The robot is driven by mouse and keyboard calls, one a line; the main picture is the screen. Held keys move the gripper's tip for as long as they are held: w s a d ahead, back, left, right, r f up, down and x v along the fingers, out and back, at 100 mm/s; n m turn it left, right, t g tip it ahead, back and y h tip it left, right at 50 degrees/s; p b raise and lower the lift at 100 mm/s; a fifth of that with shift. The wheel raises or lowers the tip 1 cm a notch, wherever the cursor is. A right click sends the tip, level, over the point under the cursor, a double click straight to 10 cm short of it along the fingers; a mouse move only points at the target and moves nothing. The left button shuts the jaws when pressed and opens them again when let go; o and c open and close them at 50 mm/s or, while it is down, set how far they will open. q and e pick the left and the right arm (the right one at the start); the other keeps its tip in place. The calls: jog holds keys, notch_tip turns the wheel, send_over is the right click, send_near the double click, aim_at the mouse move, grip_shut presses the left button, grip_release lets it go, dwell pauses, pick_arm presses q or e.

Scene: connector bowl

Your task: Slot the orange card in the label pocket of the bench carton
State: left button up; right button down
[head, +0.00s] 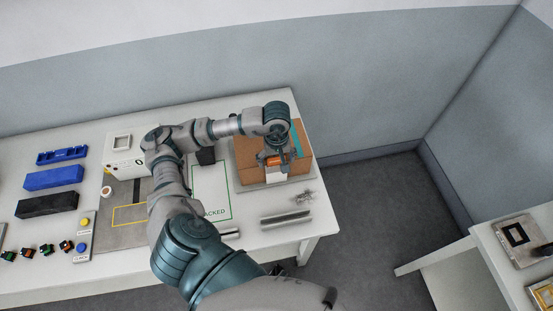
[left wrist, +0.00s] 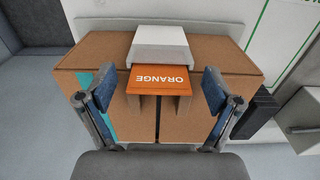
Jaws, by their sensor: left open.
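The brown bench carton (head: 241,151) stands at the right end of the bench, and it fills the middle of the left wrist view (left wrist: 90,52). A white label pocket (left wrist: 160,42) sits at one edge of the carton. The orange card (left wrist: 160,79), marked ORANGE, adjoins the pocket, with its lettered part outside; whether its far edge is inside cannot be told. My left gripper (left wrist: 158,98) is open, with one finger on each side of the card and a gap to both edges. In the head view my left gripper (head: 277,158) is over the carton.
Left on the bench are a white box (head: 120,160), blue blocks (head: 52,178) and a black block (head: 47,204). A green-outlined sheet (head: 210,180) lies left of the carton. Metal bars (head: 286,219) and small loose parts (head: 303,197) lie in front. Another table is at right.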

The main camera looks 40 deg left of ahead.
pick_arm(q)
notch_tip(320, 180, up, 12)
dwell(0.6)
jog(key=shift+f, duration=0.1)
